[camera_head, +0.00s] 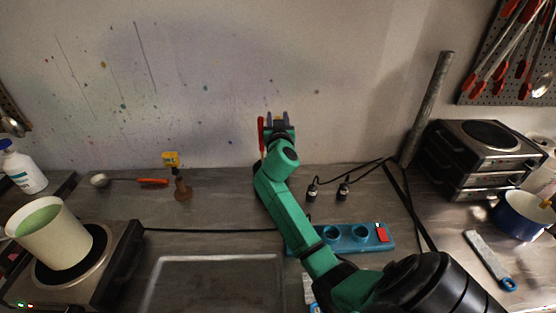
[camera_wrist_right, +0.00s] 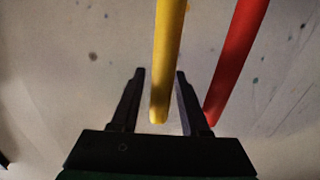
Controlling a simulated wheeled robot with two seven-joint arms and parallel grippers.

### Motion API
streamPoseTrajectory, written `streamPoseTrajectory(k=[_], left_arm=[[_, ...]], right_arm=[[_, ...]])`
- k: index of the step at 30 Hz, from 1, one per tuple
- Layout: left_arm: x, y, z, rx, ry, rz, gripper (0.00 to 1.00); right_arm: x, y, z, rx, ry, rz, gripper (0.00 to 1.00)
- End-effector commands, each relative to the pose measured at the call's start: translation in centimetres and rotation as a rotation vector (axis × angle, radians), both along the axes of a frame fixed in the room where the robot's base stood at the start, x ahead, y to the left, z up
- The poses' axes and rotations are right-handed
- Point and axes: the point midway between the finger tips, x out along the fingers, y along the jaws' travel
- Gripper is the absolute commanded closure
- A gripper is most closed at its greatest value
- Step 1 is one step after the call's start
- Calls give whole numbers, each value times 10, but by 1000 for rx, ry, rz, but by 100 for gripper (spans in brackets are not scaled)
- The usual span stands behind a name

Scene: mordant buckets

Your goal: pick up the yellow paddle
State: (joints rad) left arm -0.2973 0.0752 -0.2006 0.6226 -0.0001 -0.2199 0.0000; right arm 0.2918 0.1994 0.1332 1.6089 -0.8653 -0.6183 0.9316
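The yellow paddle (camera_wrist_right: 167,60) shows in the right wrist view as a long yellow handle. Its rounded lower end lies between the two fingers of my right gripper (camera_wrist_right: 160,82), with a gap on each side. My right gripper (camera_head: 277,118) is open and raised in front of the back wall in the head view. The paddle's far end is out of the wrist picture, and in the head view my gripper and arm mostly hide it. A red handle (camera_wrist_right: 237,60) slants just beside the right finger, and its red shaft (camera_head: 261,137) shows left of the gripper. My left gripper is not in view.
A hot plate with a pale pot (camera_head: 52,238) stands at left. A yellow item (camera_head: 171,159) is by a brown stand (camera_head: 182,189). A teal block (camera_head: 350,238) lies under my arm. Stacked hot plates (camera_head: 482,160) and a blue pot (camera_head: 520,216) are at right.

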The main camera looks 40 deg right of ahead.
Motion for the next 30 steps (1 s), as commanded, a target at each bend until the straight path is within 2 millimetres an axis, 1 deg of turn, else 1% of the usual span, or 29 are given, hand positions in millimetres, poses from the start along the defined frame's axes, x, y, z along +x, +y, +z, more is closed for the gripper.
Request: streamPoseTrajectory(k=[1,2,3,30], left_arm=[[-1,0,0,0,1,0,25],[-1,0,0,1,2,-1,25],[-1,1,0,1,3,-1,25],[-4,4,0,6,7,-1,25]], right_arm=[[0,0,0,0,0,0,79],[0,0,0,0,0,0,90],[0,0,0,0,0,0,100],[0,0,0,0,0,0,100]])
